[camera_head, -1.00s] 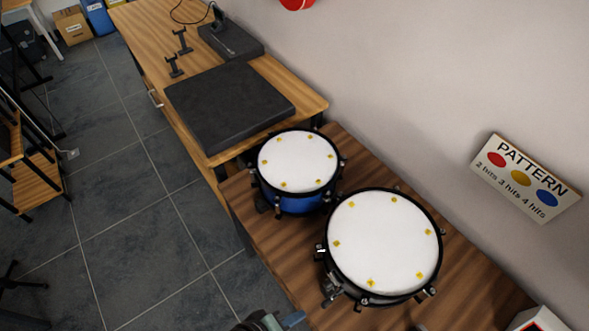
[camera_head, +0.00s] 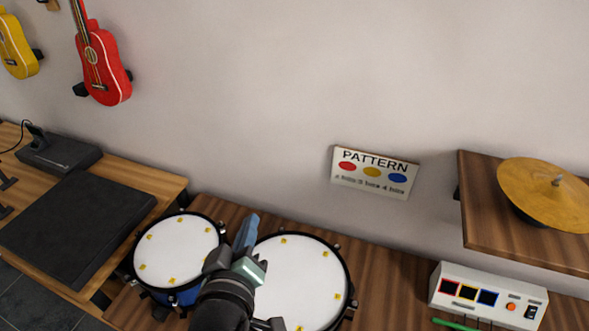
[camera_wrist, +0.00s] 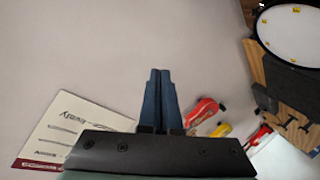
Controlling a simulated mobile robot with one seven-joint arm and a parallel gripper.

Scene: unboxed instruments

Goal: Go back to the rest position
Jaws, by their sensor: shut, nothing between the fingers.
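My gripper (camera_head: 249,222) shows in the head view over the gap between the two drums, its blue fingers pointing up the picture toward the wall. In the wrist view its two blue fingers (camera_wrist: 160,75) lie against each other with nothing between them. The smaller drum (camera_head: 178,249), blue-sided with a white head, is to its left. The larger white-headed drum (camera_head: 299,282) is to its right, partly hidden by my arm.
A wooden shelf (camera_head: 480,222) with a gold cymbal (camera_head: 545,192) juts out at right, above a white box with coloured squares (camera_head: 485,293). A pattern sign (camera_head: 374,173) and red guitar (camera_head: 104,68) hang on the wall. A black pad (camera_head: 75,230) lies at left.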

